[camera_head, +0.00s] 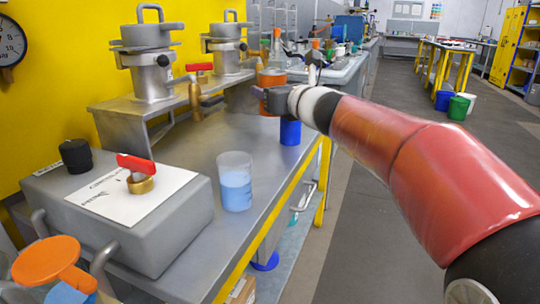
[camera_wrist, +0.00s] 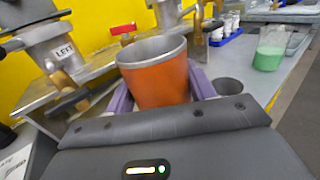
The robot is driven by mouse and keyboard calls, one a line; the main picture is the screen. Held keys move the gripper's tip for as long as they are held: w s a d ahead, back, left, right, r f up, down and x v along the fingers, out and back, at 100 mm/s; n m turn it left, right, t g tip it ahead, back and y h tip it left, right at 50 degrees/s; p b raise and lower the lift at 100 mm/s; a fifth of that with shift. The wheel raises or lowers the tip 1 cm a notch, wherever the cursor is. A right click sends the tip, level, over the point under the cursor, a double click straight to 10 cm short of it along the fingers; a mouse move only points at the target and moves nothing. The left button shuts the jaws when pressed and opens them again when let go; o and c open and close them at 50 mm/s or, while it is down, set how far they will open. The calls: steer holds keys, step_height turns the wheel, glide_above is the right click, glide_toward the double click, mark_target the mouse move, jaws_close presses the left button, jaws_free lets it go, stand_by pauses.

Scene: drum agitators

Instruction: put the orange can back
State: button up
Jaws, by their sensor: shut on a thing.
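The orange can (camera_wrist: 156,78) stands between the purple fingers of my gripper (camera_wrist: 160,85) in the wrist view, open end up, its grey inside showing. The can is tilted a little in that picture. In the head view the orange can (camera_head: 272,77) is at my gripper (camera_head: 268,99), above the right side of the metal bench, partly hidden by the gripper. My gripper is shut on it. I cannot tell whether the can's bottom touches anything.
A blue cylinder (camera_head: 290,132) stands on the bench just below my gripper. A beaker of blue liquid (camera_head: 235,182) stands nearer. Two metal vessels (camera_head: 148,62) (camera_head: 225,47) stand on a raised shelf to the left. A grey box with a red-handled valve (camera_head: 140,172) is at the front left.

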step_height(320, 180, down, 13)
steer(key=b, duration=0.4)
steer(key=o, duration=1.2)
steer(key=shift+c, duration=0.2)
steer(key=shift+r, duration=0.15)
steer(key=v, duration=1.2)
